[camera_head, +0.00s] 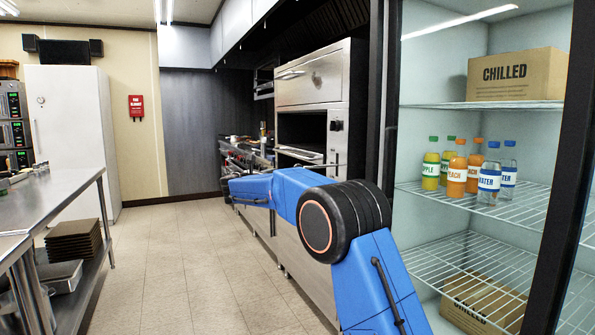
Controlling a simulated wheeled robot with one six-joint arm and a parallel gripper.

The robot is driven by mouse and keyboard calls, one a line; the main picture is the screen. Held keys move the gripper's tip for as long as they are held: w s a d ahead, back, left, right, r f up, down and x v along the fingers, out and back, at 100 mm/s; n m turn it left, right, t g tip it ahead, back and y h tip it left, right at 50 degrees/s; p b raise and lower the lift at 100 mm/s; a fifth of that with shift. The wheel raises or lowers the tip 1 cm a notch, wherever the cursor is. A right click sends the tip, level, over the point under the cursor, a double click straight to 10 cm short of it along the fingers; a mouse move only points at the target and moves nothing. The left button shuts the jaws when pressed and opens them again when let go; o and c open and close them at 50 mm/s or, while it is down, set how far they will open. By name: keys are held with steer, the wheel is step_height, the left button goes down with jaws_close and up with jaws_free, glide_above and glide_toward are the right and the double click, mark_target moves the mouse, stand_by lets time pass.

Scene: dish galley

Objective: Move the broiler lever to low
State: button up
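The broiler (314,78) is a stainless steel unit in the cooking line at centre right, with a dark open slot below its upper front. A narrow steel panel at its right side carries a small dark control (336,125). I cannot tell whether this is the lever, or its setting, at this size. My blue arm comes up from the lower right and bends at a large dark joint. It reaches left across the front of the cooking line, below the control. I cannot make out my gripper's fingers at the arm's far end.
An open chilled cabinet (481,104) with bottles and boxes stands close on the right. A steel table (52,198) with stacked brown trays (74,241) below runs along the left. A white cabinet (72,135) stands behind it. The tiled floor (185,262) between is clear.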

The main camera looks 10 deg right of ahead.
steer(key=x, duration=1.3)
